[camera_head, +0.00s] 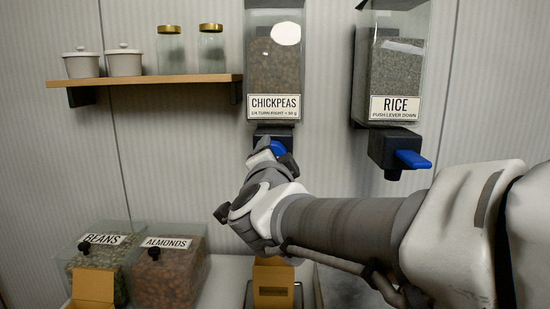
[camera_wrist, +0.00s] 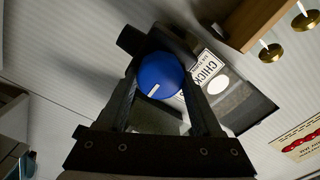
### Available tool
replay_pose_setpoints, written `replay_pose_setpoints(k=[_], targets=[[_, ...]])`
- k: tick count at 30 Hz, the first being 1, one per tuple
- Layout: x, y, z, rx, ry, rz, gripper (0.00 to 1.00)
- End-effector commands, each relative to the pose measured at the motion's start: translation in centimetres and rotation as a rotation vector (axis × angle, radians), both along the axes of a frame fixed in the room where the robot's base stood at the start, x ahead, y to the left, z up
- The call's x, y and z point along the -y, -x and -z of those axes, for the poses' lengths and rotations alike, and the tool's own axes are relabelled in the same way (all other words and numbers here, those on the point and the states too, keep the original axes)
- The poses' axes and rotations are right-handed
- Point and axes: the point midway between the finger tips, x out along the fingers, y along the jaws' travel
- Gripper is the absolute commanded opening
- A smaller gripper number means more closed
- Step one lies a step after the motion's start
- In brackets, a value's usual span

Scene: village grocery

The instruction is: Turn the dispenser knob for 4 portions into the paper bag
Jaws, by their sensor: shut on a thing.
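The chickpeas dispenser (camera_head: 275,75) hangs on the wall, with a label reading "1/4 turn right = 50 g". Its blue round knob (camera_wrist: 160,75) sits between the two fingers of my gripper (camera_wrist: 160,84) in the wrist view, and the gripper is shut on it. A short white mark shows on the knob's face. In the head view the knob (camera_head: 279,148) is mostly hidden behind my gripper (camera_head: 268,152). The brown paper bag (camera_head: 273,285) stands below the chickpeas dispenser; its inside cannot be seen.
The rice dispenser (camera_head: 396,70) with a blue lever (camera_head: 413,159) hangs to the right. A wooden shelf (camera_head: 165,80) with jars and pots is at the left. Bins of beans (camera_head: 98,260) and almonds (camera_head: 168,272) stand lower left. My arm crosses the lower right.

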Motion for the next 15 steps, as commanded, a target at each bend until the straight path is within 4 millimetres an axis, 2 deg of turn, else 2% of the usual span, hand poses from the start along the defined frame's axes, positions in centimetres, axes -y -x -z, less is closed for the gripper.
replay_pose_setpoints(k=[3,4,6,9,15], targets=[[-0.02,0.01,0.05,-0.001,0.001,0.000,0.11],[-0.02,0.01,0.05,-0.001,0.001,0.000,0.68],[-0.03,0.01,0.04,-0.001,0.001,0.000,0.81],[-0.02,0.00,0.03,-0.001,0.001,0.000,0.96],[-0.01,0.00,0.02,0.000,0.001,0.000,0.96]])
